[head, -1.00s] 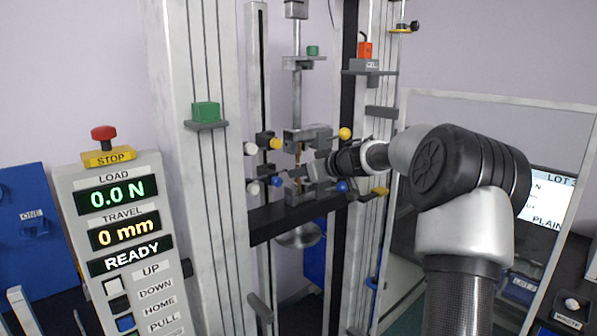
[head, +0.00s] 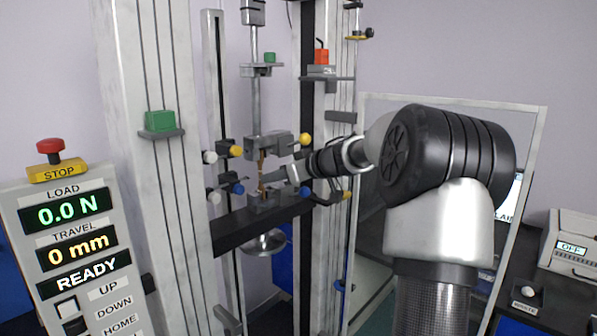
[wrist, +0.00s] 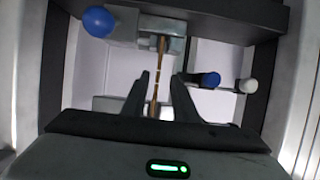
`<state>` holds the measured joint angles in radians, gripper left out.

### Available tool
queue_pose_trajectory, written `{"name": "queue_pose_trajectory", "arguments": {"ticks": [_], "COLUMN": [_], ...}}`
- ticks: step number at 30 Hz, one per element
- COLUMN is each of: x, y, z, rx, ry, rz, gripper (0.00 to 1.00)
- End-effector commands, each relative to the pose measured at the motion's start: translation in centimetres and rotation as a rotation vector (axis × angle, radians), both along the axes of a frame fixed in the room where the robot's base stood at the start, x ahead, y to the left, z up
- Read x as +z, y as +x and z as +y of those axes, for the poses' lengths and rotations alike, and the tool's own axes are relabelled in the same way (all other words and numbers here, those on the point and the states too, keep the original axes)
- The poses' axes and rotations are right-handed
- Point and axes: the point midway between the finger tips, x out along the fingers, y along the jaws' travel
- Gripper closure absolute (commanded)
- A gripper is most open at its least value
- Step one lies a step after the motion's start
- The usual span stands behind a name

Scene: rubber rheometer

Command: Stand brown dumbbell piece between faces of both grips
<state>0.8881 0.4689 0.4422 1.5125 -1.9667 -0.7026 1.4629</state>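The brown dumbbell piece (head: 261,166) stands upright between the upper grip (head: 278,145) and the lower grip (head: 266,201) of the machine. It shows as a thin brown strip in the wrist view (wrist: 155,80); I cannot tell how firmly its ends are held. My gripper (head: 277,177) is just right of the strip in the head view. In the wrist view its two fingers (wrist: 161,76) are apart, one on each side of the strip, with gaps showing, so it is open.
Yellow knobs (head: 305,139) flank the upper grip and blue knobs (head: 237,188) the lower one. The dark crossbeam (head: 235,233) lies below. The control panel (head: 75,235) at left reads 0.0 N, 0 mm, READY. A framed clear panel (head: 450,101) stands behind my arm.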

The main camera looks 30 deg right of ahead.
Motion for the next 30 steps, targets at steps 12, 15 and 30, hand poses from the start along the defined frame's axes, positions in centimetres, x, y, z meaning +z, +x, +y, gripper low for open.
{"name": "queue_pose_trajectory", "arguments": {"ticks": [12, 15, 30], "x": [3.5, 3.9, 4.1], "y": [-7.8, -8.7, -9.2], "z": [-2.8, -3.1, -3.3], "rx": [-0.002, -0.001, 0.001], "ry": [-0.001, 0.001, 0.001], "rz": [0.000, 0.000, 0.000], "gripper": [0.74, 0.74, 0.74]}}
